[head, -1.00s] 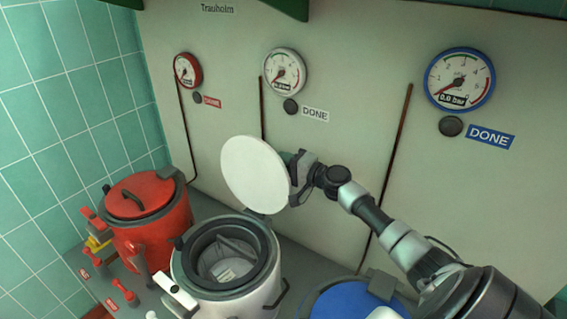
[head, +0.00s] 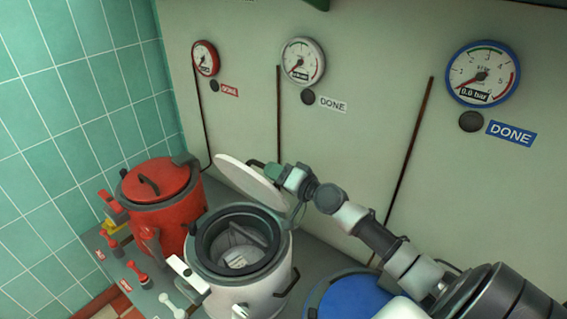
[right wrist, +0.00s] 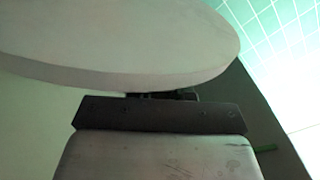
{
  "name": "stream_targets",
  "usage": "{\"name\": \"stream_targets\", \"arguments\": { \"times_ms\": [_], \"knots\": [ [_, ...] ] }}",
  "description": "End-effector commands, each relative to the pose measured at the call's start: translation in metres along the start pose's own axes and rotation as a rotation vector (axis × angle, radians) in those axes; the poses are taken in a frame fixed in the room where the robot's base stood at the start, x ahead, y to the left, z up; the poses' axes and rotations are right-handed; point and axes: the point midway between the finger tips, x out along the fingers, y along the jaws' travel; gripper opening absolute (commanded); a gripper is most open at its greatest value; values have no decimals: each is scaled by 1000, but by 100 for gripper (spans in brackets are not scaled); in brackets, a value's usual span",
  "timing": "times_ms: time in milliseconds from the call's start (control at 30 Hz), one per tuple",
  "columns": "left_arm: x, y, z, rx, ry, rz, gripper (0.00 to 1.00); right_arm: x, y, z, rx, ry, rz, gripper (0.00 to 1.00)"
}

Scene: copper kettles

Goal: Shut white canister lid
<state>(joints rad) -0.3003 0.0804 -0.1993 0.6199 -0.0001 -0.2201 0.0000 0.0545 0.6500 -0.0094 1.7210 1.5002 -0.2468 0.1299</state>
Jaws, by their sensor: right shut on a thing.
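The white canister (head: 240,285) stands on the counter between the red and blue ones. Its mouth is open, with a dark ring and a pale item inside. Its round white lid (head: 250,184) is tilted up above the rear of the mouth, seen at a slant. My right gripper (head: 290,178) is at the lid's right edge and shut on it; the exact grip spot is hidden. In the right wrist view the lid (right wrist: 120,45) fills the top, in front of the dark gripper parts (right wrist: 160,97). My left gripper is not in view.
A red canister (head: 165,216) with its lid down stands at left, and a blue one (head: 350,298) at lower right, under my right arm. Red and white levers (head: 136,273) stand at the front left. The gauge panel (head: 380,60) rises behind.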

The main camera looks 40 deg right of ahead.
Motion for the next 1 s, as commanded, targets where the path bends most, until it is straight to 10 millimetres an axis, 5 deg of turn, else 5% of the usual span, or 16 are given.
{"name": "stream_targets", "arguments": {
  "times_ms": [300, 733, 767, 800, 900, 1000],
  "knots": [
    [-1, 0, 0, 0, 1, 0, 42, -1, -3, 20, -106, -4, 7, 0],
    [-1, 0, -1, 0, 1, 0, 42, 0, -3, 22, -119, -2, 7, 0],
    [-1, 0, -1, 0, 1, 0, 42, 0, -3, 22, -119, -2, 7, 22],
    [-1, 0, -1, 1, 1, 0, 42, 0, -3, 21, -119, -2, 7, 28],
    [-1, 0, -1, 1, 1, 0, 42, 0, -4, 21, -117, -2, 5, 42],
    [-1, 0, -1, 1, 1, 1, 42, 0, -5, 21, -115, -1, 4, 42]
  ]
}}
